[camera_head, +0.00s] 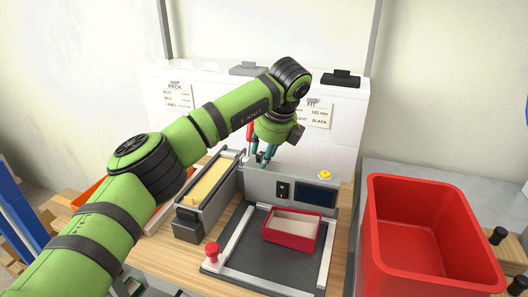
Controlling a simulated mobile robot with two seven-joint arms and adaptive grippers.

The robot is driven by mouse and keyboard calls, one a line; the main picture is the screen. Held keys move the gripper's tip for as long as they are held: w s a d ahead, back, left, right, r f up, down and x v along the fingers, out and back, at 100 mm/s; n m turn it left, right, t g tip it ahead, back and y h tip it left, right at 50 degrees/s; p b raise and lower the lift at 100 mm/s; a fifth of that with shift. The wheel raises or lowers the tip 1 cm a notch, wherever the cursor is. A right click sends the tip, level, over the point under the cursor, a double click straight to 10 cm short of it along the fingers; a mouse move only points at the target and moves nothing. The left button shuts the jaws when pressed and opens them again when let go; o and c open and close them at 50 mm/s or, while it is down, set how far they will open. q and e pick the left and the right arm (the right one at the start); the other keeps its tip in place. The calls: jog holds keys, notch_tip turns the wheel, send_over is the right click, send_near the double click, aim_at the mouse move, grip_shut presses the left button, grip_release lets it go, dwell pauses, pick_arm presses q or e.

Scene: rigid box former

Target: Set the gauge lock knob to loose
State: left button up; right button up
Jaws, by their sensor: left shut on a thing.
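My left gripper (263,160), with teal fingers, points down at the back left of the machine, by the left end of the grey control panel (262,183). It is shut on a small dark part that the fingers mostly hide; I cannot tell whether this is the gauge lock knob. A red knob (212,250) stands at the front left of the dark forming bed (248,238), well apart from the gripper. No loose or tight marking is readable. My right gripper is not in view.
A red open box with a pale inside (292,230) sits on the bed. The panel has a switch (283,190), a dark screen (315,195) and a yellow button (324,175). A long grey tray (187,225) stands left; a large red bin (430,283) stands right.

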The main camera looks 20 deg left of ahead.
pick_arm(q)
jog(key=shift+s+d+f, duration=0.1)
jog(key=shift+d+f, duration=0.05)
jog(key=shift+f, duration=0.05)
dwell(0.3)
jog(key=o, duration=1.1)
jog(key=shift+r, duration=0.35)
jog(key=v, duration=1.1)
jog(key=shift+d+r, duration=0.25)
